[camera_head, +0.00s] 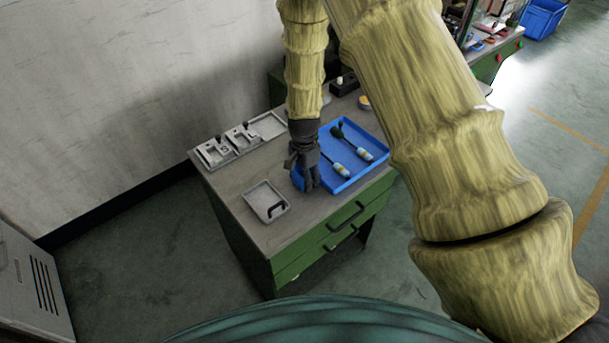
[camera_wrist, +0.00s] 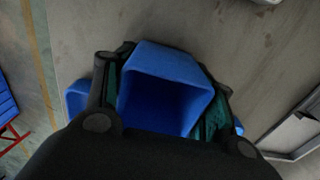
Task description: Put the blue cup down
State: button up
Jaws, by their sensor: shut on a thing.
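My gripper (camera_head: 306,176) is low over the workbench, at the left edge of the blue tray (camera_head: 352,183) in the head view. In the wrist view my gripper is shut on the blue cup (camera_wrist: 168,78), an open, angular blue vessel between the two green-padded fingers. The cup's mouth faces the wrist camera. In the head view the cup cannot be clearly told from the blue tray behind my gripper. I cannot tell whether the cup's base touches the bench.
The blue tray holds two dark-handled tools (camera_head: 362,142). A small grey tray (camera_head: 265,200) with a black handle lies left of my gripper. Grey fixtures (camera_head: 230,147) stand along the wall side. Bare bench top (camera_head: 232,182) shows between them, and green drawers (camera_head: 330,240) are in front.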

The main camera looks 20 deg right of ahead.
jog(key=shift+f, duration=0.15)
jog(key=o, duration=0.9)
